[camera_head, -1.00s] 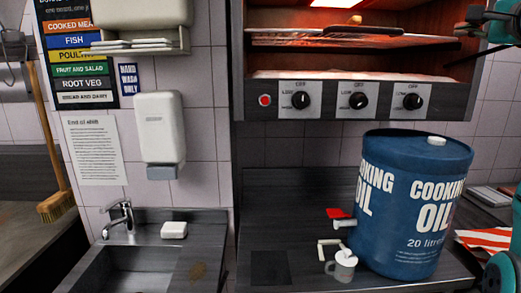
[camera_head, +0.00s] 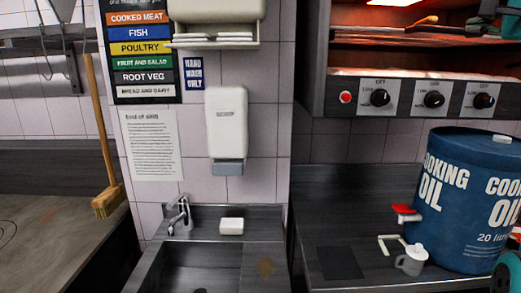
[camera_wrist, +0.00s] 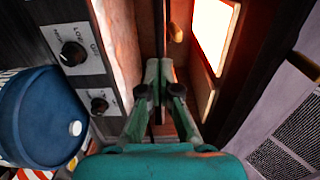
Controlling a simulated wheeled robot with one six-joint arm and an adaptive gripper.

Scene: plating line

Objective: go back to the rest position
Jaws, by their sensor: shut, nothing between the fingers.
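My gripper (camera_wrist: 160,78) shows in the wrist view with its two green fingers together and nothing between them. It points toward the opening of the lit grill, whose glowing panel (camera_wrist: 212,38) is at the upper right of that view. A wooden handle end (camera_wrist: 176,24) shows beyond the fingertips. In the head view only teal bits of my arm show at the right edge, and the fingers are out of that picture.
The grill's knob panel (camera_head: 408,97) is at the upper right. Below it stand a blue oil drum (camera_head: 450,225) with a red-handled tap and a small white-lidded jug (camera_head: 411,260). A sink (camera_head: 190,270), soap dispenser (camera_head: 227,125) and broom (camera_head: 106,200) are left of them.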

